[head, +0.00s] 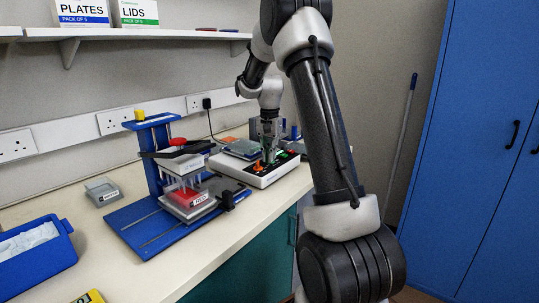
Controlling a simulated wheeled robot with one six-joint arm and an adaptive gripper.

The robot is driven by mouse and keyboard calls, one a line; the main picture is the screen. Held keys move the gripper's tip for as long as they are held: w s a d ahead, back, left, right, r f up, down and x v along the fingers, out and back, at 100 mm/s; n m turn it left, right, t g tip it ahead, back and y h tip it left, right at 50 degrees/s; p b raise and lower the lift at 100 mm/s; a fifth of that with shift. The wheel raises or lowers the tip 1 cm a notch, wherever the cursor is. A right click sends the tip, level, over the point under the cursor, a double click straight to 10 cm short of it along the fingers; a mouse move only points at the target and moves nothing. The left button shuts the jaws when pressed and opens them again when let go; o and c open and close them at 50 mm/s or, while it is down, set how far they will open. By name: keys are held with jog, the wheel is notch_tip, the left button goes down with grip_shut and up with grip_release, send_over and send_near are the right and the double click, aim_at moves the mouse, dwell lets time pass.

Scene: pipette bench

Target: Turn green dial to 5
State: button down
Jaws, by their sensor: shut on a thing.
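A white control box (262,178) with a dark top panel stands on the bench near its far end. It carries small orange-red knobs and a green patch (283,154). My gripper (268,150) points down over the panel, its fingers shut at a dial there. The fingers hide most of what they hold, and it appears to be the green dial. The dial's pointer and numbers are too small and covered to read.
A blue press stand (165,215) with a red-labelled block stands left of the box. A small grey tray (103,191) and a blue bin (35,255) are farther left. A shelf (135,34) holds boxes above. A blue cupboard (470,150) stands right.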

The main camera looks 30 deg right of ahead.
jog(key=c, duration=1.6)
grip_release()
notch_tip(320, 180, up, 12)
